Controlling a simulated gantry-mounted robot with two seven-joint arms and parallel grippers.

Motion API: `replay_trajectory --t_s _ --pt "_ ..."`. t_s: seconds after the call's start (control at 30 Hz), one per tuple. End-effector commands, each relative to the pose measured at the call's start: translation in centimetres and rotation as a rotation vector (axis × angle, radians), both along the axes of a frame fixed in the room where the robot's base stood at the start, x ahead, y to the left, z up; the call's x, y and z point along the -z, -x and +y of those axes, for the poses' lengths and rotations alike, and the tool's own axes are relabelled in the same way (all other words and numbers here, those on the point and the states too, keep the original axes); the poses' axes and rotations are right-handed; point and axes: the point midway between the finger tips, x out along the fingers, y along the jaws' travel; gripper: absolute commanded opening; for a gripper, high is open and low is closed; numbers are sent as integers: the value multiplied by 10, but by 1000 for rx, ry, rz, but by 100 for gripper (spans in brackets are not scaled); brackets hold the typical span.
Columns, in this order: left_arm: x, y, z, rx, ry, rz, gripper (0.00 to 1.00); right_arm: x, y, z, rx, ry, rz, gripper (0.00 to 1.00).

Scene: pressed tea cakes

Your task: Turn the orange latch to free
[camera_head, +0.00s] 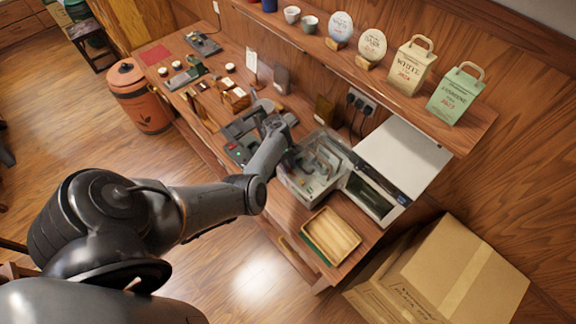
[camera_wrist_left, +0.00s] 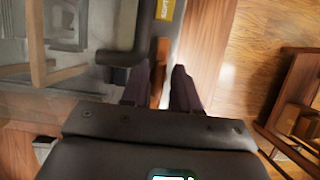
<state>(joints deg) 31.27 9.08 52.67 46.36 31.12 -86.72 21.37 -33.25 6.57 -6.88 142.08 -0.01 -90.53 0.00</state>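In the left wrist view an orange-brown upright piece, apparently the orange latch (camera_wrist_left: 158,78), stands between the two dark fingers of my left gripper (camera_wrist_left: 160,88). The fingers are apart, one on each side of it; I cannot tell whether either touches it. It lies against a grey edge bearing a yellow label (camera_wrist_left: 166,10). In the head view my left arm reaches over the bench to a grey machine with a clear housing (camera_head: 313,168). The latch and fingertips cannot be made out there. My right gripper is not in view.
A white boxy appliance (camera_head: 402,160) stands right of the machine. A wooden tray (camera_head: 331,236) lies at the bench's near end. Tea bags stand on the shelf (camera_head: 440,108) above. A cardboard box (camera_head: 455,272) is on the floor at right.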

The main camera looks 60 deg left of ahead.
Motion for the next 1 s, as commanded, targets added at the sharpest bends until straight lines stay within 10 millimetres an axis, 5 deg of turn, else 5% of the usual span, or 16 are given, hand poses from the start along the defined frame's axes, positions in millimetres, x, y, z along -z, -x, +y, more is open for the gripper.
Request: replay_trajectory --t_s 0.47,1.0 --pt "-6 1 3 -3 -2 1 38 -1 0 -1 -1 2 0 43" --pt "-82 7 34 -1 -2 0 38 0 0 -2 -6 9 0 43"
